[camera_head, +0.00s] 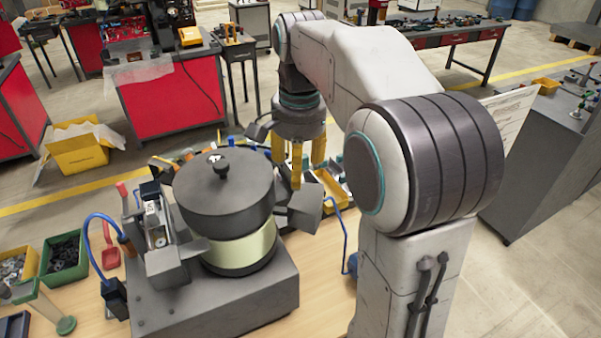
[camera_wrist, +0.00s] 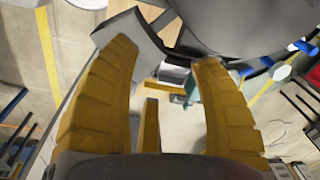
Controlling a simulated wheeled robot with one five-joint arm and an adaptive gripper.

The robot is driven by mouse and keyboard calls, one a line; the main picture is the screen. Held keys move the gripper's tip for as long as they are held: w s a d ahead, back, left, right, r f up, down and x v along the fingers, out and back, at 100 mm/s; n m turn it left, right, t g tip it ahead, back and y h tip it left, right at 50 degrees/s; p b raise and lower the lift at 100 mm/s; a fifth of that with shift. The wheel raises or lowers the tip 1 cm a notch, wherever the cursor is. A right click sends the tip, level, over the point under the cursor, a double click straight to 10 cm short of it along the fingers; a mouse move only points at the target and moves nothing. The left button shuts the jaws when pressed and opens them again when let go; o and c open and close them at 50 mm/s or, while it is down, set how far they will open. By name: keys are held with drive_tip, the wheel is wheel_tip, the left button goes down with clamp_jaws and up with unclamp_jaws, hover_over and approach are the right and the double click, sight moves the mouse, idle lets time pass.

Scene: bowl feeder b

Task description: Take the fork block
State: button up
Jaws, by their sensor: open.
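My gripper (camera_head: 298,163) hangs with its yellow fingers down at the right side of the bowl feeder (camera_head: 225,190). The fingers are spread and nothing shows between them. In the wrist view, my gripper (camera_wrist: 165,58) is open, with a light grey block (camera_wrist: 133,38) beyond the left fingertip and the dark round feeder beyond the right one. A grey angular block (camera_head: 305,207) sticks out from the feeder's right side, just below the fingers. It may be the fork block, but I cannot tell for sure. Whether the fingers touch it is unclear.
The feeder stands on a grey base (camera_head: 225,300) on a wooden table. A green bin (camera_head: 65,258), a red scoop (camera_head: 110,250) and a blue hose (camera_head: 92,220) lie to the left. Tools and a yellow tray (camera_head: 333,190) crowd the space behind the gripper.

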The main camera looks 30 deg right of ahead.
sight(303, 158)
drive_tip(key=w+d+m, duration=0.2)
drive_tip(key=w+m, duration=0.1)
drive_tip(key=w+d+m, duration=0.1)
drive_tip(key=w, duration=0.1)
drive_tip(key=shift+w+d+r+m+g, duration=0.25)
drive_tip(key=shift+m+g, duration=0.05)
drive_tip(key=shift+g, duration=0.1)
drive_tip(key=shift+w+d+f+m, duration=0.1)
drive_tip(key=shift+w+d+m, duration=0.45)
drive_tip(key=shift+w+m, duration=0.15)
drive_tip(key=shift+f, duration=0.45)
drive_tip(key=shift+w+f, duration=0.15)
drive_tip(key=shift+f, duration=3)
drive_tip(key=shift+o, duration=0.2)
clamp_jaws()
